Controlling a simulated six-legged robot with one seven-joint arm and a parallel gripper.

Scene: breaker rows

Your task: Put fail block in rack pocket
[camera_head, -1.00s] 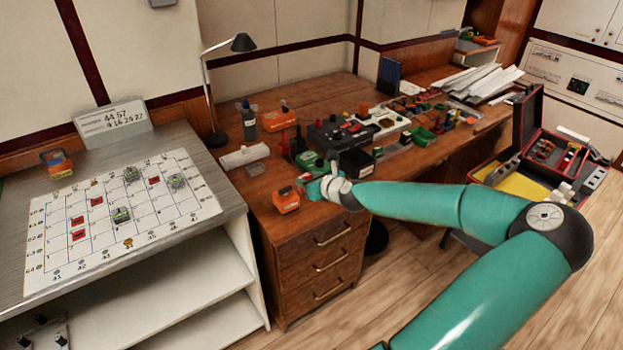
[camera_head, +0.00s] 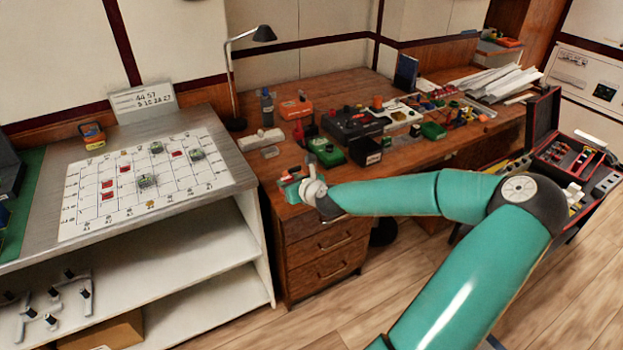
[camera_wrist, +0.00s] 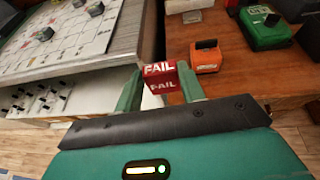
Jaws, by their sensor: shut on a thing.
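The red fail block (camera_wrist: 160,82), with white FAIL lettering on two faces, is between the two green fingers of my gripper (camera_wrist: 159,90) in the wrist view. My gripper is shut on it and holds it up near the gap between the grid table and the wooden desk. In the head view my gripper (camera_head: 287,186) is at the desk's front left corner, and the block cannot be made out there. White fixtures with dark pegs (camera_head: 50,308) stand on the low shelf at left; I cannot tell whether one is the rack. No pocket can be made out.
A sloped grid board (camera_head: 110,202) with several red and grey pieces lies on the grey table (camera_head: 215,150). An orange device (camera_wrist: 206,58) sits close right of the block. The desk (camera_head: 340,88) holds a lamp (camera_head: 232,80), a green device (camera_head: 326,152) and other equipment.

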